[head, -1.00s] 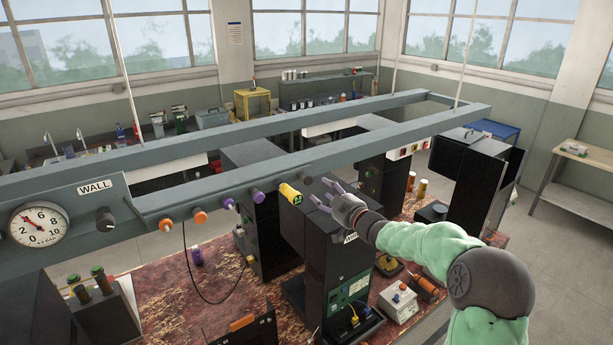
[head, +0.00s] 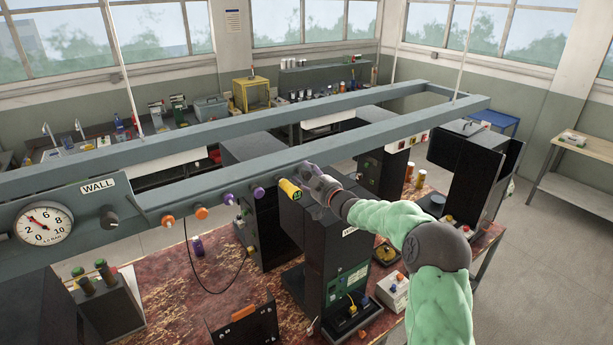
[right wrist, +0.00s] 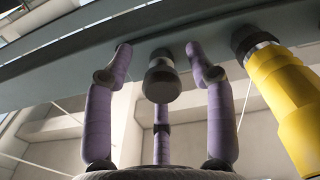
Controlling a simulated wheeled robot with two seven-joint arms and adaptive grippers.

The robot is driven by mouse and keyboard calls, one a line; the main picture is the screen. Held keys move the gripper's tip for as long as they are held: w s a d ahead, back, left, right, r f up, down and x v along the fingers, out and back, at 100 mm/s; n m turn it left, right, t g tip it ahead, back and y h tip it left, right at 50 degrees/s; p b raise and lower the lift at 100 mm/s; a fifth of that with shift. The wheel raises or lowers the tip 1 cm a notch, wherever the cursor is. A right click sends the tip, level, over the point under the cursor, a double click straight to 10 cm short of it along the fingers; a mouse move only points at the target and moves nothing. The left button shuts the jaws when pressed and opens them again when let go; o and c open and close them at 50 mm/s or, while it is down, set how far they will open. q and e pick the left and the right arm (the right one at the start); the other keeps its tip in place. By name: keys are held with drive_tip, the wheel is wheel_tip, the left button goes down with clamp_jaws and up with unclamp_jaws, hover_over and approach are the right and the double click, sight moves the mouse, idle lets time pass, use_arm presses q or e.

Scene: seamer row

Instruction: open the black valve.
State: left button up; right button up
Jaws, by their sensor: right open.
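The black valve (right wrist: 161,78) is a short dark knob under the grey rail. The gripper is open and holds nothing. In the head view my right gripper (head: 305,180) is at the rail, just right of the yellow fitting, and hides the knob there. I cannot tell exactly how deep the knob sits between the fingers. My left gripper is not in view.
A yellow fitting (head: 289,189) hangs close beside my gripper; it also shows in the right wrist view (right wrist: 284,95). Purple (head: 229,199) and orange (head: 201,212) fittings follow along the rail (head: 330,150). A black machine stands below.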

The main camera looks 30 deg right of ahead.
clamp_jaws()
drive_tip(key=shift+s+f, duration=0.1)
drive_tip(key=shift+f, duration=0.05)
drive_tip(key=shift+s+f+b, duration=0.1)
drive_tip(key=shift+s+b, duration=0.05)
drive_tip(key=shift+b, duration=0.2)
drive_tip(key=shift+s+b, duration=0.4)
drive_tip(key=shift+s, duration=0.1)
unclamp_jaws()
drive_tip(key=shift+d, duration=0.1)
